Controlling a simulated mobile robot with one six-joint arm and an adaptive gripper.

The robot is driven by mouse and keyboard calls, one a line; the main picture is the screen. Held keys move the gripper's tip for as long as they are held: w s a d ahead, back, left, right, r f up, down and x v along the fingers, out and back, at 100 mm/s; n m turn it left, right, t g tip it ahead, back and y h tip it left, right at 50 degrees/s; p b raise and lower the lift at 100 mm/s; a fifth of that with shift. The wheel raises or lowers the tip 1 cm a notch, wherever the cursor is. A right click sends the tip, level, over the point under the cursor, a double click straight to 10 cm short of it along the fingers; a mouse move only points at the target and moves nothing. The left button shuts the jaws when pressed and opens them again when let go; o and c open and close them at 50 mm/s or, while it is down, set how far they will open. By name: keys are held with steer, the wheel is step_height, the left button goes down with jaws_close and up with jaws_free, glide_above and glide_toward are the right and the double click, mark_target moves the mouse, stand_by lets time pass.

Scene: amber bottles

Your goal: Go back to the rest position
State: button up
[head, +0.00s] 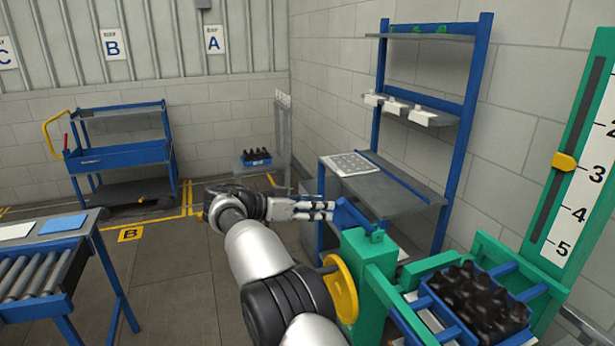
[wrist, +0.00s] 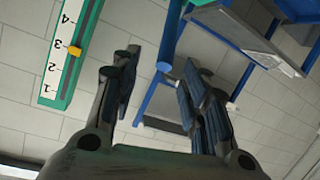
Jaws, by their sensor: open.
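My gripper (head: 318,210) is in the middle of the head view, held out sideways to the right in front of the blue-framed workstation. In the wrist view its two fingers (wrist: 160,100) stand apart with nothing between them. The dark amber bottles (head: 480,295) stand packed in a blue crate (head: 432,298) on the green stand at the lower right, apart from my gripper. More dark bottles (head: 256,155) sit in a blue tray on a small stand at the back.
A green post (head: 570,160) with a numbered scale and yellow pointer rises at the right. The workstation (head: 385,190) holds a white perforated plate. A blue cart (head: 125,155) and a roller table (head: 50,260) are at the left. Floor between them is clear.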

steer(key=s+d+r+n+g+y, duration=0.1)
steer(key=s+d+r+n+y, duration=0.25)
steer(key=s+d, duration=0.45)
steer(key=s+d+r+n+g+y, duration=0.25)
steer(key=s+d+r, duration=0.25)
steer(key=s, duration=0.6)
steer(key=s+a+f+n+t+y, duration=0.1)
steer(key=s+f, duration=0.4)
steer(key=s, duration=0.9)
steer(key=s+f+n+y, duration=0.3)
steer(key=s+f+y, duration=0.2)
steer(key=s, duration=0.9)
steer(key=shift+s+a+t+y, duration=0.2)
steer(key=shift+a+t+y, duration=0.15)
steer(key=shift+y, duration=0.25)
steer(key=shift+r, duration=0.1)
steer(key=shift+c, duration=0.5)
